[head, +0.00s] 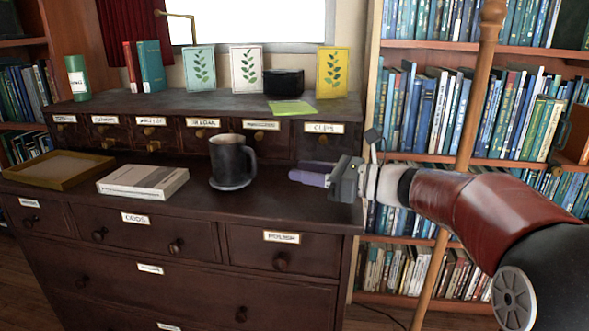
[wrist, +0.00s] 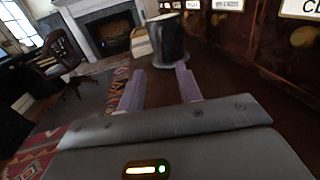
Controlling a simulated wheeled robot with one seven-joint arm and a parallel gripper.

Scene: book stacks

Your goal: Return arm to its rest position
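My gripper (head: 308,172) is at the right end of the dark wooden desk, just above or beside its top; the exact height is hard to tell. In the wrist view its two purple-grey fingers (wrist: 160,88) stand apart with nothing between them. My arm reaches in from the right edge of the head view, bent at the red link. A dark mug (head: 229,160) stands upright on a saucer (head: 231,184) to the left of the fingers. In the wrist view the mug (wrist: 166,40) is ahead of the fingertips, apart from them.
A white book (head: 143,181) and a shallow tray (head: 58,170) lie left of the mug. The drawer row (head: 200,133) rises behind, with cards and a black box (head: 285,82) on top. A wooden pole (head: 467,90) and full bookshelves (head: 430,115) stand close behind my arm.

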